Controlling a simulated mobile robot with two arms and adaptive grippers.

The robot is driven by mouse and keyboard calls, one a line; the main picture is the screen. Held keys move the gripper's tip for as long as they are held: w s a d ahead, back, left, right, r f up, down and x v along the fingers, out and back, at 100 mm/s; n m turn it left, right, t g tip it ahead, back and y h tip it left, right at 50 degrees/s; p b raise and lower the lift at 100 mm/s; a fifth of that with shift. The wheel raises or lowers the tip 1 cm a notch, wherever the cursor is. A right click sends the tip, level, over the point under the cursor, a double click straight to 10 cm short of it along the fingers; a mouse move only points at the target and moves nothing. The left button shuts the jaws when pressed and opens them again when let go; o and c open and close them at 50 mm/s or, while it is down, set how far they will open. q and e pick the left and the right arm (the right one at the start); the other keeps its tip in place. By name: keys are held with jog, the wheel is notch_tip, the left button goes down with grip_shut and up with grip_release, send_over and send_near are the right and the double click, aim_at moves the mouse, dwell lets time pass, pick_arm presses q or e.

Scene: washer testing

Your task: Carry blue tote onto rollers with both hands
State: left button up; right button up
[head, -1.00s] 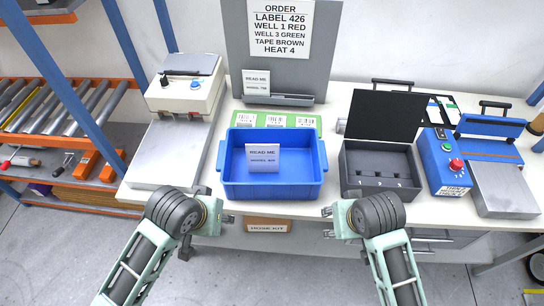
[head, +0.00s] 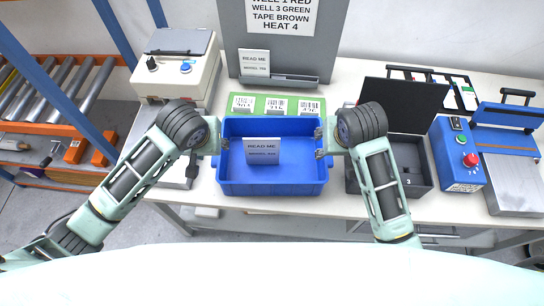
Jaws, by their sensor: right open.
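The rollers (head: 58,85) are metal bars on the rack at the far left. My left gripper (head: 221,146) is at the tote's left side wall, and its jaw opening is too small to make out. My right gripper (head: 321,142) is open at the tote's right side wall. I cannot tell whether either gripper touches the tote.
A white-and-grey machine (head: 175,70) stands between the rack and the tote. A green label board (head: 277,104) lies behind the tote. A dark open case (head: 412,180) and a blue control box (head: 457,155) are at the right. A blue rack post (head: 122,32) rises by the rollers.

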pick_arm(q)
jog(key=x, duration=0.5)
jog(key=shift+w+f, duration=0.2)
jog(key=shift+w, duration=0.05)
pick_arm(e)
jog(key=x, duration=0.5)
jog(key=shift+w+f, duration=0.2)
jog(key=shift+f, duration=0.05)
pick_arm(q)
jog(key=shift+w+f, duration=0.2)
jog(key=shift+f, duration=0.45)
pick_arm(e)
jog(key=shift+w+f, duration=0.2)
jog(key=shift+f, duration=0.4)
pick_arm(q)
jog(key=shift+w+f, duration=0.2)
jog(key=shift+f, duration=0.05)
pick_arm(e)
jog(key=shift+w+f, duration=0.25)
jog(key=shift+f, duration=0.05)
pick_arm(q)
jog(key=shift+c, duration=0.6)
pick_arm(e)
jog(key=shift+s, duration=0.1)
jog(key=shift+c, duration=0.6)
